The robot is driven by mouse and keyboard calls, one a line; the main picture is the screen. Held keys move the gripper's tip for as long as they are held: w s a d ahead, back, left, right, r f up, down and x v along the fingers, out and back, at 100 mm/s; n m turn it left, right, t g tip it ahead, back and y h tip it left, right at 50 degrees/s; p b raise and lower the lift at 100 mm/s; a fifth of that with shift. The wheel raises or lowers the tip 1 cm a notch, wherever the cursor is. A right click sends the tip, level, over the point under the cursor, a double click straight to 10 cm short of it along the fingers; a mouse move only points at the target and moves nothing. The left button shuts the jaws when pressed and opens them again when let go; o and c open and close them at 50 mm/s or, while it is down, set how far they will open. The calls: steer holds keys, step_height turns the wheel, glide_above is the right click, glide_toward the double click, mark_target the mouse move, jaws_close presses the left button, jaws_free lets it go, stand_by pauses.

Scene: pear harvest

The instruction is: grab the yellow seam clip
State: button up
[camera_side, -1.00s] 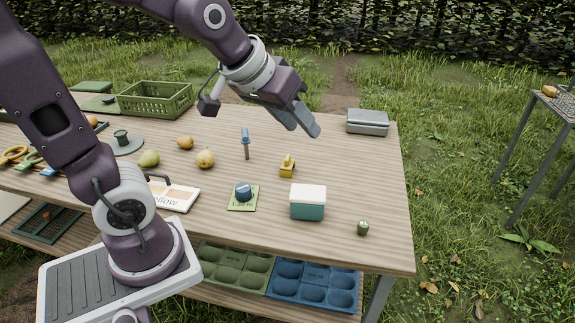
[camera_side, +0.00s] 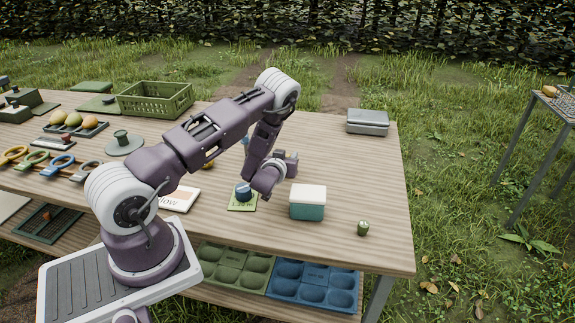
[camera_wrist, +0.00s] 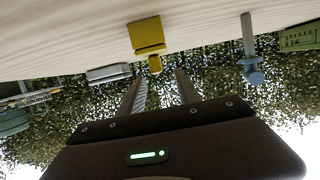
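The yellow seam clip (camera_wrist: 148,37) stands on the wooden table in the wrist view, where the picture is upside down. My gripper (camera_wrist: 160,83) is open, with its two fingers apart and nothing between them. The clip lies ahead of the fingertips, roughly in line with the gap and apart from them. In the side view my gripper (camera_side: 288,160) is low over the table, turned away from the camera, and the clip is hidden behind it.
A teal box with a white lid (camera_side: 307,204) stands close to the right of my wrist. A blue knob on a green card (camera_side: 241,206) is near its left. A grey case (camera_side: 367,121) lies farther back.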

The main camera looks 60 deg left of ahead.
mark_target(289, 155)
steer(key=shift+f, duration=0.85)
steer(key=x, duration=0.5)
steer(key=shift+r, duration=0.15)
jaws_close()
